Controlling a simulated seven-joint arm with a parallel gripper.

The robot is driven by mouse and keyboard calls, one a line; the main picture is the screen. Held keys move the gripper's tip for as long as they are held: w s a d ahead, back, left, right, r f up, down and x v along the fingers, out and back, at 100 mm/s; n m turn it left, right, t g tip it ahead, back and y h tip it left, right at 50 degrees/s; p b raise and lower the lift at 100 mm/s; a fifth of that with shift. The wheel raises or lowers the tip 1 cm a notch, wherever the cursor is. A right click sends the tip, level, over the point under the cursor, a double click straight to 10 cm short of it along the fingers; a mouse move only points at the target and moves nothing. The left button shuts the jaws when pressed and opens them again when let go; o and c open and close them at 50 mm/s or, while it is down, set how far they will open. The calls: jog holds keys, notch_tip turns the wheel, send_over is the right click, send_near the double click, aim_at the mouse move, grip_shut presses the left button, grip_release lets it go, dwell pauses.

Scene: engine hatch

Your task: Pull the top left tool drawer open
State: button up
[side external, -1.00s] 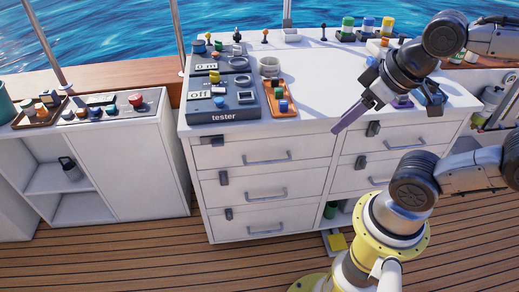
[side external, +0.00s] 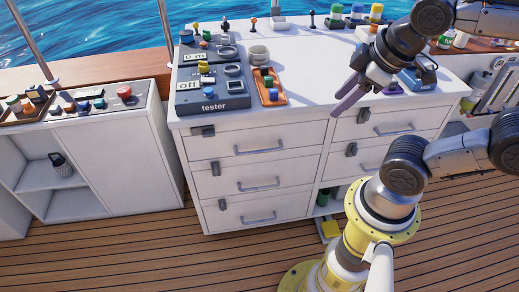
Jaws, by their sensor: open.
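The top left tool drawer (side external: 222,146) is the uppermost white front in the left column of the cabinet. It looks shut, with a grey bar handle (side external: 259,151) right of its middle and a dark latch (side external: 202,132) at its upper left. My gripper (side external: 341,108) is open and empty, with purple fingers pointing down and left. In the picture it is to the right of and above the handle, near the worktop's front edge, apart from the handle. Its exact height above the worktop is hard to tell.
The white worktop (side external: 310,75) carries the tester panels (side external: 212,100), an orange tray (side external: 269,88) and several coloured caps at the back. More shut drawers lie below and to the right (side external: 400,118). A low white cabinet (side external: 125,150) stands at left. Wooden floor (side external: 130,255) in front is clear.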

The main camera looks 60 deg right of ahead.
jog(key=w+d+n+g+h, duration=0.45)
jog(key=w+d+n, duration=0.3)
jog(key=n, duration=0.35)
jog(key=w+a+f+n+h, duration=0.2)
jog(key=w+f+n+h, duration=0.5)
jog(key=w+n, duration=0.45)
jog(key=w+a+f+n+t+h, duration=0.1)
jog(key=w+a+f+n, duration=0.25)
jog(key=f, duration=0.35)
jog(key=w+a+f+n+t+h, duration=0.1)
jog(key=w+a+f+n, duration=0.15)
jog(key=f+n, duration=0.3)
jog(key=n+t, duration=0.3)
jog(key=n, duration=0.3)
send_near(259, 152)
jog(key=x, duration=1)
jog(key=shift+w+d+f, duration=0.1)
jog(key=shift+d+f, duration=0.1)
jog(key=shift+d, duration=0.1)
